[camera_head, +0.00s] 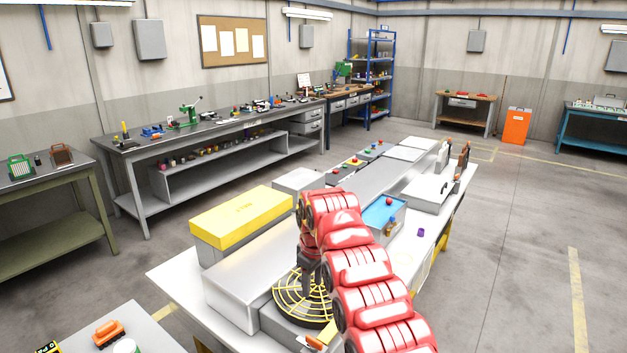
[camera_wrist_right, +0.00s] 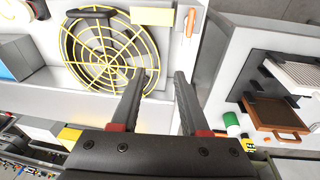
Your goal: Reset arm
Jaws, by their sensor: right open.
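My right arm, red and segmented, reaches in from the bottom of the head view and bends down at its wrist. My right gripper (camera_head: 310,283) points down over the round fan with a yellow wire guard (camera_head: 290,308). In the right wrist view the two dark fingers of the right gripper (camera_wrist_right: 166,78) stand apart with nothing between them. The fan guard (camera_wrist_right: 82,62) lies just beyond the fingers, to their left; I see no contact. My left gripper is not in view.
A white table (camera_head: 172,274) carries grey housings, a yellow-topped box (camera_head: 240,214), a blue-topped box (camera_head: 383,212) and a small purple piece (camera_head: 421,232). A small orange item (camera_head: 108,333) is on a side table at lower left. Floor at right is open.

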